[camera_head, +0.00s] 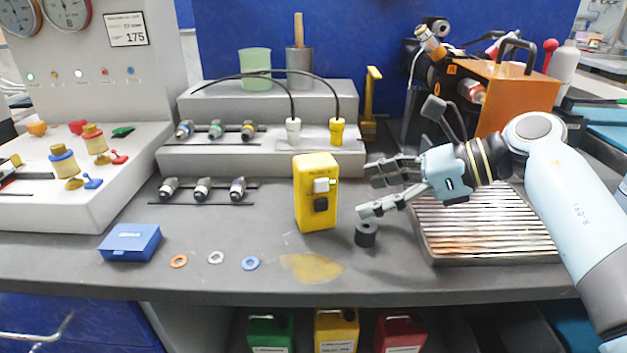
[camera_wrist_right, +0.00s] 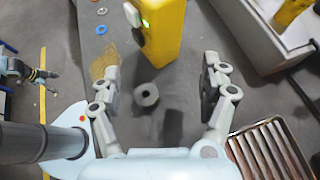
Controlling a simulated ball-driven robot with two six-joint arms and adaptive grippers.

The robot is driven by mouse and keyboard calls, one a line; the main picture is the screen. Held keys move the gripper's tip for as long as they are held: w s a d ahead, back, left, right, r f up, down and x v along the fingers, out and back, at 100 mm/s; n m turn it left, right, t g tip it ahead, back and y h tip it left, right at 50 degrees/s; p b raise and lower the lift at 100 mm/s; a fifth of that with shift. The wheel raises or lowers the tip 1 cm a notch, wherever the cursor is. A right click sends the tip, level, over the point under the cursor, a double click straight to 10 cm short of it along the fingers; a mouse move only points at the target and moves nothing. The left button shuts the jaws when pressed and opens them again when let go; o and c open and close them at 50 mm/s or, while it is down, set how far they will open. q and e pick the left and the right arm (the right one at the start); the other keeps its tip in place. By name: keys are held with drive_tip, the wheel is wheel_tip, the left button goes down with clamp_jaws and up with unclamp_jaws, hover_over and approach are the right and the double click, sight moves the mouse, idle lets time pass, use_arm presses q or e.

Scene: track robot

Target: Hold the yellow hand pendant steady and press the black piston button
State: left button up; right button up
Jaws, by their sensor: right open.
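The yellow hand pendant (camera_head: 315,215) stands upright on the grey bench in the head view. Its front has a white block and the black piston button (camera_head: 321,204) below it. In the right wrist view the pendant (camera_wrist_right: 159,30) is at the top, ahead of the fingers. My right gripper (camera_head: 367,191) is open and empty, just right of the pendant, its fingers pointing at its side. A gap shows between fingertips and pendant. My left gripper (camera_wrist_right: 40,73) seems to show small at the left edge of the right wrist view; its jaws are unclear.
A small dark ring-shaped cylinder (camera_head: 366,236) stands below the right fingers. A ribbed metal tray (camera_head: 432,250) lies right, under my right arm. A grey stepped block (camera_head: 262,160) stands behind the pendant. A blue box (camera_head: 130,243) and several washers lie left. Bench front is mostly clear.

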sight(337, 202)
drive_tip(key=shift+a+f, duration=0.15)
drive_tip(key=shift+a, duration=0.1)
drive_tip(key=b+x, duration=0.2)
drive_tip(key=x, duration=0.1)
drive_tip(key=shift+a+f, duration=0.15)
drive_tip(key=shift+a, duration=0.2)
drive_tip(key=b+x, duration=0.1)
drive_tip(key=x, duration=0.2)
drive_tip(key=shift+a+f+b, duration=0.2)
drive_tip(key=shift+a+b, duration=0.05)
drive_tip(key=shift+b, duration=0.15)
drive_tip(key=shift+b+x, duration=0.45)
drive_tip(key=shift+x, duration=0.45)
use_arm(q)
drive_tip(key=f, duration=0.1)
drive_tip(key=s+f, duration=0.1)
drive_tip(key=f, duration=0.2)
drive_tip(key=shift+s+f, duration=0.3)
drive_tip(key=shift+f, duration=0.1)
use_arm(e)
drive_tip(key=shift+w+r, duration=0.1)
drive_tip(key=shift+r, duration=0.05)
use_arm(q)
drive_tip(key=shift+s, duration=0.2)
drive_tip(key=shift+s, duration=0.1)
use_arm(e)
drive_tip(key=c, duration=0.5)
